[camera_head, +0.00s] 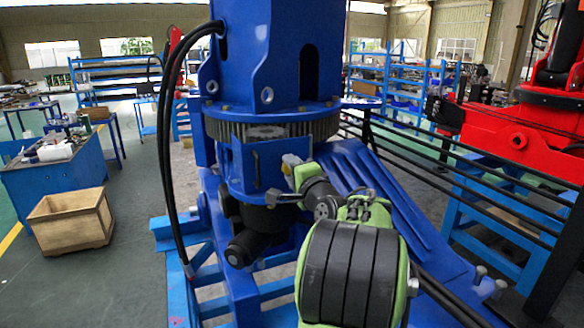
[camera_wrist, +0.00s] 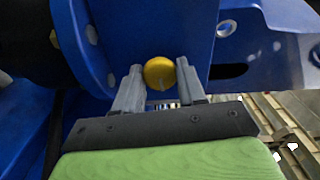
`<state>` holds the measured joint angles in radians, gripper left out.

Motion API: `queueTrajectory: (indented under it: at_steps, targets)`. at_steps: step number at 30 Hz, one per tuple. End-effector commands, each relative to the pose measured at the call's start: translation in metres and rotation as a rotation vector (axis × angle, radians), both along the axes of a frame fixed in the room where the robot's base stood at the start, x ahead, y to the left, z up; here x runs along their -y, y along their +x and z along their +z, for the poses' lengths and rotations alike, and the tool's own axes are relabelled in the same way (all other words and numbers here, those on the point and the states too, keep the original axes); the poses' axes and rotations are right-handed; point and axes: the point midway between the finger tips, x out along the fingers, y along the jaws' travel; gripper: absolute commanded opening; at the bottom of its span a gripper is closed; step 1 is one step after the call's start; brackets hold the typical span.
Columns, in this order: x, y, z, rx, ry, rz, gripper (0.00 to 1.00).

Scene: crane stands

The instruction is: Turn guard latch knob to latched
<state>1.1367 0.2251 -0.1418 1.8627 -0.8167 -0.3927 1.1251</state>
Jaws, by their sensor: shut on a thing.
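The guard latch knob is a round yellow knob (camera_wrist: 159,72) on a blue panel (camera_wrist: 158,25) in the wrist view. A short pale line shows on its lower part. My gripper (camera_wrist: 160,77) has its two grey fingers shut on the knob, one on each side. In the head view my gripper (camera_head: 280,196) reaches left to the blue crane body (camera_head: 262,165), below the toothed ring.
Black hoses (camera_head: 165,130) hang at the left of the crane. A sloping blue beam (camera_head: 372,195) lies just behind my arm. A red machine (camera_head: 515,135) stands at right behind black rails.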

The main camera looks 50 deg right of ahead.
Motion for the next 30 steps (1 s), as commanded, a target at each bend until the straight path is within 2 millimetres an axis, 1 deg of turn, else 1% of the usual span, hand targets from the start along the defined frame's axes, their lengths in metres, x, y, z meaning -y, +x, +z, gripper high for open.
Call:
queueTrajectory:
  at_steps: [9,24,25,29,30]
  targets:
    - [0.0001,-0.0001,-0.0006,0.051,0.09,-0.001,0.1]
    - [0.0002,-0.0001,-0.0011,0.059,0.103,-0.001,0.1]
    - [0.0002,-0.0001,-0.0011,0.059,0.103,-0.001,0.43]
    - [0.0002,-0.0001,-0.0009,0.059,0.103,-0.001,0.63]
    - [0.0002,-0.0001,-0.0008,0.059,0.102,-0.001,0.65]
